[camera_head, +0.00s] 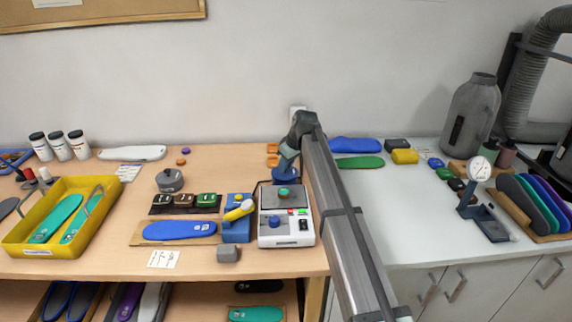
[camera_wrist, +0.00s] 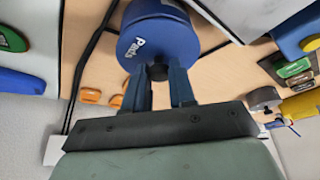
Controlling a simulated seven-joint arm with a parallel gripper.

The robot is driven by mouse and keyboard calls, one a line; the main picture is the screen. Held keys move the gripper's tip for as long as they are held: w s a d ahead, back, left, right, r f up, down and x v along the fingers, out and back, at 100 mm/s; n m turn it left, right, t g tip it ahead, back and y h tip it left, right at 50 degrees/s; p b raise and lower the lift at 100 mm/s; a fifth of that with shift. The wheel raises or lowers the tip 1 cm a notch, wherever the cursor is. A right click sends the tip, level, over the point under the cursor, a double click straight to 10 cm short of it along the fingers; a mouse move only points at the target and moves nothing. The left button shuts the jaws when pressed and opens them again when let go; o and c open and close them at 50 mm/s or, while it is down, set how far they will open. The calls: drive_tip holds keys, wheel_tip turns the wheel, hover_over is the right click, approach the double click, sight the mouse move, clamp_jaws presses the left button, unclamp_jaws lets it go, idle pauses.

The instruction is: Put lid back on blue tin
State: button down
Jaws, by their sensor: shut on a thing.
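The blue tin (camera_wrist: 138,47), with a white "Pads" label, fills the top middle of the wrist view. In the head view it is a small dark blue shape (camera_head: 286,176) behind the scale, partly covered by my arm. My gripper (camera_wrist: 158,76) has its two blue fingers on either side of a dark knob (camera_wrist: 158,72) at the tin's near end, and is shut on it. The knob appears to belong to the lid. The seam between lid and tin is hidden, so I cannot tell whether the lid is seated. In the head view my gripper (camera_head: 288,160) is at the tin.
A white scale (camera_head: 272,238) with a green piece on its pan stands in front of the tin. Orange pieces (camera_head: 272,155) lie just left of it. A blue insole (camera_head: 355,145) and a green one (camera_head: 360,162) lie to the right. Open wood shows (camera_head: 225,160) at the left.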

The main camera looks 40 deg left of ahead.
drive_tip(key=shift+f, duration=0.1)
idle(0.8)
drive_tip(key=shift+c, duration=1.9)
unclamp_jaws()
drive_tip(key=shift+r, duration=2.5)
drive_tip(key=shift+c, duration=0.2)
clamp_jaws()
drive_tip(key=shift+f, duration=1.75)
